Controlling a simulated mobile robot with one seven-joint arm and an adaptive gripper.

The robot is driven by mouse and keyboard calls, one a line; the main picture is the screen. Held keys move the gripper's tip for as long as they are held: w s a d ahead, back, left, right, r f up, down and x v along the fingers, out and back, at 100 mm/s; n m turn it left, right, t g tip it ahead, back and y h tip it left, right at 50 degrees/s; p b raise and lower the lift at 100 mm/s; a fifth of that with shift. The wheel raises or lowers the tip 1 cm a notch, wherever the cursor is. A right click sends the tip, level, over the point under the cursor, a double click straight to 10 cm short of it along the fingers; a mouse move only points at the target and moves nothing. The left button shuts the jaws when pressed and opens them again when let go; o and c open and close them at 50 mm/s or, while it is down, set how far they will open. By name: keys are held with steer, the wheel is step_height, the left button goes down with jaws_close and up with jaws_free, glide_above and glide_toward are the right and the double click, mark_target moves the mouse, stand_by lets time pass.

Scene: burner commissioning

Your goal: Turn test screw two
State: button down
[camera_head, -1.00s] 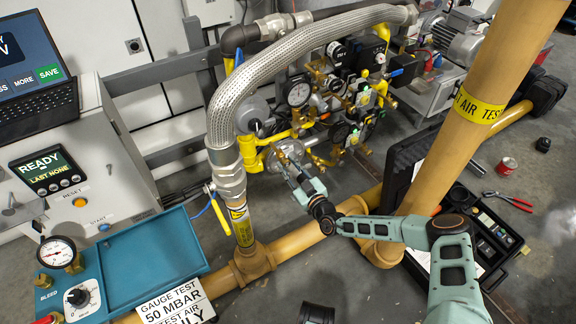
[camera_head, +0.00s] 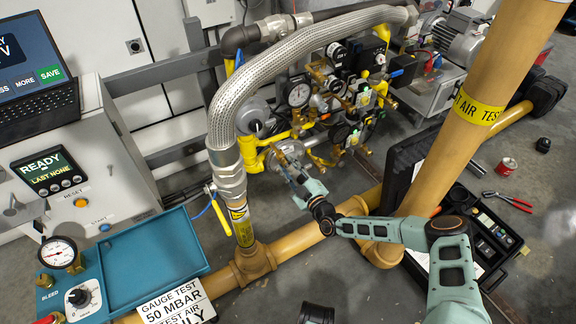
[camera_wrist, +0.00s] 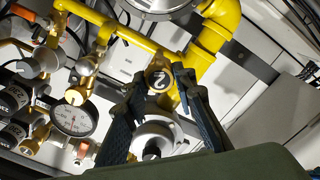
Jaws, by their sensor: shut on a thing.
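In the wrist view, a brass screw head marked "2" (camera_wrist: 158,78) sits on the yellow pipework. It faces the camera between the two dark fingers of my gripper (camera_wrist: 157,84). The fingers are closed in on its sides, and the exact contact is partly hidden by the fingers. In the head view, my gripper (camera_head: 287,168) reaches into the valve assembly beside a round grey housing (camera_head: 288,152). The screw is too small to make out there.
A pressure gauge (camera_wrist: 75,117) and brass fittings crowd the left of the wrist view. A braided hose (camera_head: 232,98) arches over the assembly. A thick tan pipe (camera_head: 460,125) stands right of my gripper. A teal tray (camera_head: 150,257) is at lower left.

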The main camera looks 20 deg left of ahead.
steer(key=n+p, duration=0.1)
steer(key=n, duration=0.4)
steer(key=shift+n, duration=0.3)
steer(key=n+p, duration=0.1)
steer(key=n, duration=0.3)
steer(key=shift+f, duration=0.1)
steer(key=n+p, duration=0.1)
steer(key=n, duration=0.9)
steer(key=shift+d+f+p, duration=0.1)
steer(key=shift+p, duration=0.25)
steer(key=c, duration=1.6)
jaws_free()
